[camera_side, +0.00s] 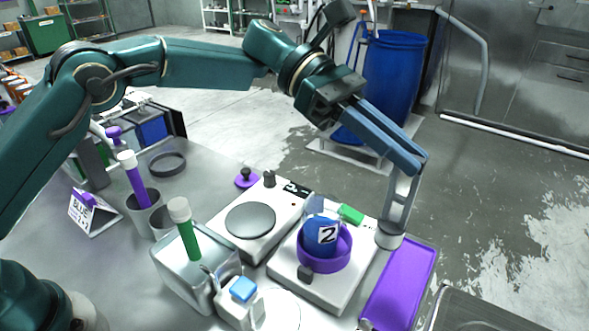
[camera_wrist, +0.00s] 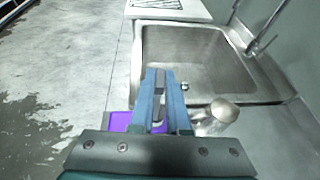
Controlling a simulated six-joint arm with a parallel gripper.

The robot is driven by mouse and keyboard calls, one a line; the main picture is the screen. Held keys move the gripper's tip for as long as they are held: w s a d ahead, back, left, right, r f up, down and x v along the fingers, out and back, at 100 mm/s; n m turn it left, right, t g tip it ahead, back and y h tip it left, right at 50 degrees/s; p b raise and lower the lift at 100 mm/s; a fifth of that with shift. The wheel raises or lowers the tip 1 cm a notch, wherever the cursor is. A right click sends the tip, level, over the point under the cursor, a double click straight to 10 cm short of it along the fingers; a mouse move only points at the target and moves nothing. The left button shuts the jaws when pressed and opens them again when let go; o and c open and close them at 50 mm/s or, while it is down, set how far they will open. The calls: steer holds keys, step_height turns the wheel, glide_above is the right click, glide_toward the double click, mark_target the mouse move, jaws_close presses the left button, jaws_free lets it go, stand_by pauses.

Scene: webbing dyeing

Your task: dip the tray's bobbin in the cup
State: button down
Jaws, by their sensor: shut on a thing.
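My gripper (camera_side: 415,163) reaches over the right end of the bench with its long blue fingers close together. It is shut on a grey piece that hangs from the fingertips and looks like the bobbin (camera_side: 390,236); its lower end is a short cylinder beside the tray. In the wrist view the gripper (camera_wrist: 160,75) points toward a sink. The purple tray (camera_side: 408,280) lies at the right end of the bench and also shows left of the fingers (camera_wrist: 120,121). A blue cup-like container marked 2 (camera_side: 314,227) stands inside a purple ring (camera_side: 326,262), left of the grey piece.
A white device (camera_side: 285,265) carries the purple ring; a hot plate (camera_side: 250,220) is behind it. A metal tank (camera_side: 170,268) holds a green rod. A purple rod stands in a grey cup (camera_side: 143,214). A steel sink (camera_wrist: 190,50) lies beyond the tray.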

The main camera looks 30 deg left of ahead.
steer(key=a+r+n+t, duration=0.1)
steer(key=a+r, duration=0.5)
steer(key=a, duration=0.4)
step_height(320, 180, down, 12)
steer(key=shift+s+d+f, duration=0.25)
steer(key=shift+s, duration=0.15)
stand_by(0.5)
stand_by(3.0)
step_height(320, 180, up, 9)
stand_by(1.0)
steer(key=shift+r, duration=0.15)
stand_by(0.4)
